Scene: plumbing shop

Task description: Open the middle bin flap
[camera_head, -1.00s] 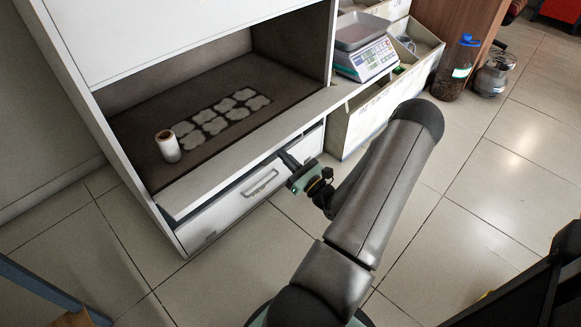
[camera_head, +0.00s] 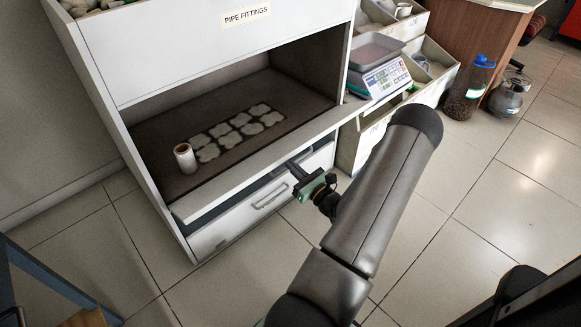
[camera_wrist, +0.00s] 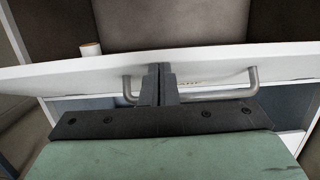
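A white cabinet (camera_head: 155,50) has a "PIPE FITTINGS" label (camera_head: 247,16) on its upper panel. Below it is an open dark bay. A white front strip (camera_head: 195,209) runs under this bay, with a dark gap below, then a lower white panel (camera_head: 235,222) with its own handle (camera_head: 269,197). My gripper (camera_head: 296,168) is at the front strip, right of that handle. In the wrist view a grey bar handle (camera_wrist: 215,96) stands out from a white strip (camera_wrist: 60,76). My fingers (camera_wrist: 160,80) are close together at its left part; whether they touch it is unclear.
A scale (camera_head: 378,72) and open bins stand right of the cabinet. A blue-capped jug (camera_head: 470,90) is on the floor farther right. Tiled floor in front is mostly clear.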

